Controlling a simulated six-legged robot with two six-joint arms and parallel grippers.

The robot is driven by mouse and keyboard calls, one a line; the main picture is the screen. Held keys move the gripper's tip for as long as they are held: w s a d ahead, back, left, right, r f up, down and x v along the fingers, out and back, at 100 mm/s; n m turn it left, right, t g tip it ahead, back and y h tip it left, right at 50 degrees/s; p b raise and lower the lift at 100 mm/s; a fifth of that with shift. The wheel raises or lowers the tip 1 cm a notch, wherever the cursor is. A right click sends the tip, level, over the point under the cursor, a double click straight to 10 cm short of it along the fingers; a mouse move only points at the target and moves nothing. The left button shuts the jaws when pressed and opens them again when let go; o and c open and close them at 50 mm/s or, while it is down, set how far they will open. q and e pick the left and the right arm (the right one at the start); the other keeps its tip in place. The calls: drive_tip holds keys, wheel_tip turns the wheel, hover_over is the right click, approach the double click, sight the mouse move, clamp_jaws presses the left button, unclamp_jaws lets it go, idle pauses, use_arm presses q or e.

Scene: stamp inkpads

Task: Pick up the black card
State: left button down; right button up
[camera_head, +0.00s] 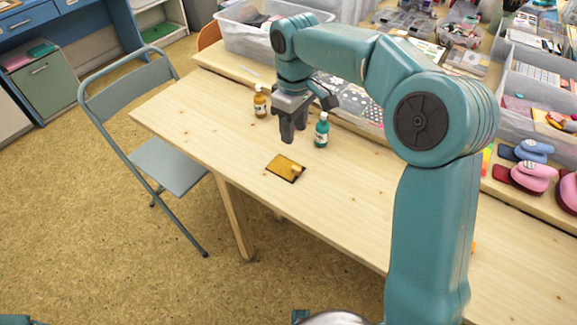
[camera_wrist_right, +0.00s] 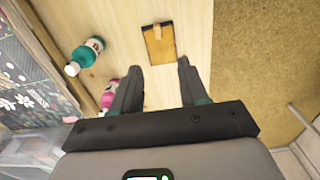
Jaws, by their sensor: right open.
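I cannot make out a separate black card. A flat orange-yellow pad (camera_head: 279,169) with a dark edge lies on the light wooden table (camera_head: 240,170), with a small wooden piece on it. The pad (camera_wrist_right: 161,50) also shows in the right wrist view, beyond and between my fingertips. My right gripper (camera_head: 288,138) is open and empty, pointing down above the table, behind the pad in the head view. Its two fingers (camera_wrist_right: 158,70) are apart in the wrist view. My left gripper is not in view.
A teal bottle (camera_head: 321,133) stands just right of my right gripper, and an amber bottle (camera_head: 260,104) to its left. A pink item (camera_wrist_right: 108,96) shows beside a finger in the wrist view. Clear bins stand behind. The table's front left is clear. A folding chair (camera_head: 160,160) stands left.

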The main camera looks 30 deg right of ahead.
drive_tip(key=b, duration=0.1)
hover_over(294, 166)
drive_tip(key=f, duration=0.6)
drive_tip(key=shift+a+f, duration=0.2)
drive_tip(key=shift+f, duration=0.2)
drive_tip(key=shift+s+f, duration=0.2)
drive_tip(key=shift+f, duration=0.3)
wheel_tip(294, 166, down, 6)
drive_tip(key=shift+w+d+r+b, duration=0.15)
drive_tip(key=shift+r+b, duration=0.1)
drive_tip(key=shift+b, duration=0.6)
drive_tip(key=shift+c, duration=0.3)
drive_tip(key=shift+r, duration=0.1)
clamp_jaws()
